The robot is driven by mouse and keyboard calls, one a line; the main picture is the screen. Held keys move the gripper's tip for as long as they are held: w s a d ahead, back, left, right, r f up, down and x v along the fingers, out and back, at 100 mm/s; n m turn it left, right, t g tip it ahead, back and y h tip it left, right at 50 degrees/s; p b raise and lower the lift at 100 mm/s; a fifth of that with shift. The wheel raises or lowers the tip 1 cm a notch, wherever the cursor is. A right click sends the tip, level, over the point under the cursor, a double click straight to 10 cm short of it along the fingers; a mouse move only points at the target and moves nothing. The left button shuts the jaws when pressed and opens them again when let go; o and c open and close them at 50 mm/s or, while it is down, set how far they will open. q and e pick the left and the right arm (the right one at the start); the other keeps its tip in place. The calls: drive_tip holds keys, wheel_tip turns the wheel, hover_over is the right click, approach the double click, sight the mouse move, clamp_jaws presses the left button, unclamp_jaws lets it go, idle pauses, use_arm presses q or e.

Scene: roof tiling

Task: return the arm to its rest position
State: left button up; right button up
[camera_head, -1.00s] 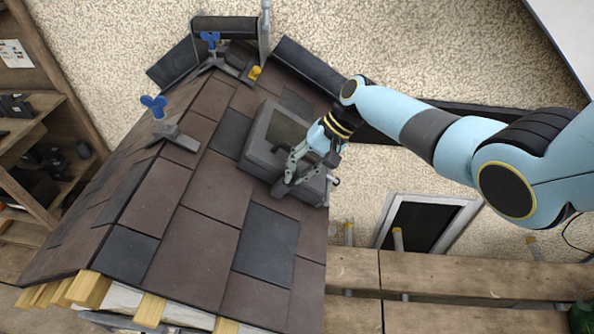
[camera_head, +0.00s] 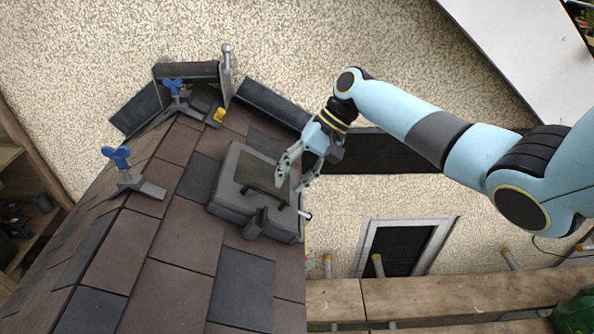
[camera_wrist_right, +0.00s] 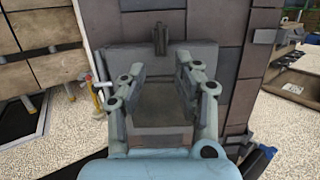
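My right arm (camera_head: 420,130) comes in from the right in the head view. Its gripper (camera_head: 293,182) is open and empty, its fingers apart over the right part of a grey box-like roof fitting (camera_head: 225,197). The dark raised block (camera_head: 262,222) on the fitting's near side is clear of the fingers. In the right wrist view the open gripper (camera_wrist_right: 160,66) frames the fitting's recessed brown-grey panel (camera_wrist_right: 160,100), with nothing between the fingers. I cannot tell the exact gap to the fitting. My left gripper is not in view.
Brown and dark tiles (camera_head: 187,240) cover the roof around the fitting. Blue-knobbed clamps (camera_head: 128,180) stand at its left and top. A hammer-like tool (camera_head: 227,75) stands near the ridge. Wooden planks (camera_head: 450,300) run along the lower right. Open wall space lies above the arm.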

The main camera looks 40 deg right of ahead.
drive_tip(key=shift+v, duration=1.05)
drive_tip(key=shift+f, duration=0.1)
drive_tip(key=s+a+f+m+g+b, duration=0.1)
drive_tip(key=s+f+b, duration=0.5)
drive_tip(key=f, duration=0.6)
drive_tip(key=s+a+f+g+h+b, duration=0.1)
drive_tip(key=s+f+b, duration=0.3)
drive_tip(key=s+f, duration=0.6)
drive_tip(key=s+a+f+m+g+b, duration=0.1)
drive_tip(key=s+f+b, duration=0.35)
drive_tip(key=f, duration=1.05)
drive_tip(key=s+d+f+n+t+h+b, duration=0.1)
drive_tip(key=s+f+n+h+b, duration=0.5)
drive_tip(key=s+f, duration=1.8)
drive_tip(key=shift+s+d+f+n+t+h+b, duration=0.35)
drive_tip(key=shift+s+n+b, duration=0.2)
drive_tip(key=shift+n+b, duration=1.2)
